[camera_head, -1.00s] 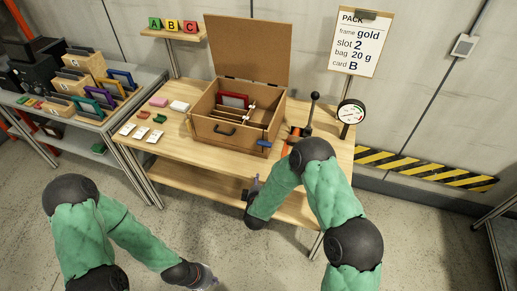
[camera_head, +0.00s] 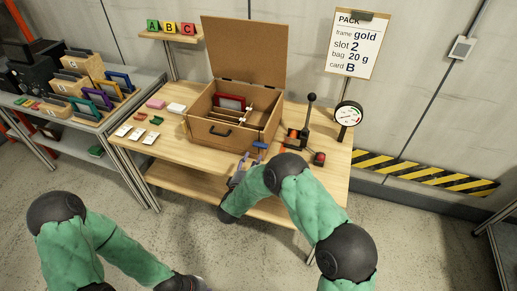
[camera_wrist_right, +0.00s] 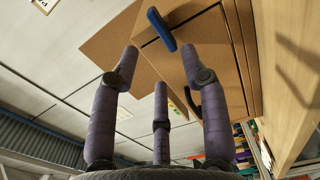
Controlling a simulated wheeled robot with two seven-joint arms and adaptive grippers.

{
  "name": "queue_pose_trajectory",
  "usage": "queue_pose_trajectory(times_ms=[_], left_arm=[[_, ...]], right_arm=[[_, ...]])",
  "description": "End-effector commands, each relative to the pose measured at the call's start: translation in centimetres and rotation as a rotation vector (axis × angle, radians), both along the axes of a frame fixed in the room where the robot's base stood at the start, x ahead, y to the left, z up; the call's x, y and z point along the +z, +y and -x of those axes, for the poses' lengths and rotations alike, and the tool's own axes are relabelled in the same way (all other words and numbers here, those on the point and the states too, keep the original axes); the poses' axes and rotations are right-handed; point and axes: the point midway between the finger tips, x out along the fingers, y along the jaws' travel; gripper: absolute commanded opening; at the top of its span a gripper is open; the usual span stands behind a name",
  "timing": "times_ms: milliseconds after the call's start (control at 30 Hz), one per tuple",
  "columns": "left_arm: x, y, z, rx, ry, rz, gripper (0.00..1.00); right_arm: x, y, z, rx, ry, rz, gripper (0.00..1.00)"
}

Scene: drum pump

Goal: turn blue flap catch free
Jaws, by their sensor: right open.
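The blue flap catch (camera_head: 260,145) is a short bar at the front right corner of the brown box (camera_head: 212,134), whose lid stands open. The catch also shows in the right wrist view (camera_wrist_right: 161,30), lying slanted across a seam in the box's face. My right gripper (camera_head: 244,162) is just below and in front of the catch. In the wrist view its fingers (camera_wrist_right: 158,66) are spread with nothing between them, and the catch lies ahead of the tips, seemingly apart from them. My left arm ends at the bottom edge, with its gripper cut off.
A lever press (camera_head: 304,125), a red button (camera_head: 319,158) and a round gauge (camera_head: 348,115) stand right of the box. Cards (camera_head: 136,135) and small blocks lie to its left. A dark handle (camera_head: 220,132) sticks out from the box front.

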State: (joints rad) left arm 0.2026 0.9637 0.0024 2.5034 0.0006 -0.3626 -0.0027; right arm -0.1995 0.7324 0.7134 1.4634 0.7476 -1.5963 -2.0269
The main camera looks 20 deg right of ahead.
Motion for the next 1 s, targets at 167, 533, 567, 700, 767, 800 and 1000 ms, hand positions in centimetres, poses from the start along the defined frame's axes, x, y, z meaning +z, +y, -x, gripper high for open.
queue_pose_trajectory(times_ms=[167,533,567,700,767,800,1000], left_arm=[[-1.0,0.0,0.0,0.000,0.000,0.000,0.00],[-2.1,0.0,0.0,0.000,0.000,0.000,0.00],[-2.1,0.0,0.0,0.000,0.000,0.000,0.00],[-2.1,0.0,0.0,0.000,0.000,0.000,0.00],[-2.1,0.0,0.0,0.000,0.000,0.000,0.00],[-2.1,0.0,0.0,0.000,0.000,0.000,0.00],[-2.1,0.0,0.0,0.000,0.000,0.000,0.00]], right_arm=[[-0.2,-2.0,-2.7,-0.004,-0.003,-0.002,0.45],[-0.1,-4.4,-6.6,0.000,-0.001,-0.002,0.45],[-0.1,-4.5,-6.7,0.001,0.000,-0.002,0.45],[-0.1,-4.7,-6.9,0.001,0.001,-0.003,0.45],[-0.1,-4.7,-6.9,0.001,0.001,-0.003,0.45],[-0.1,-4.7,-6.9,0.001,0.001,-0.003,0.45],[-0.1,-4.7,-6.9,0.001,0.001,-0.003,0.17]])
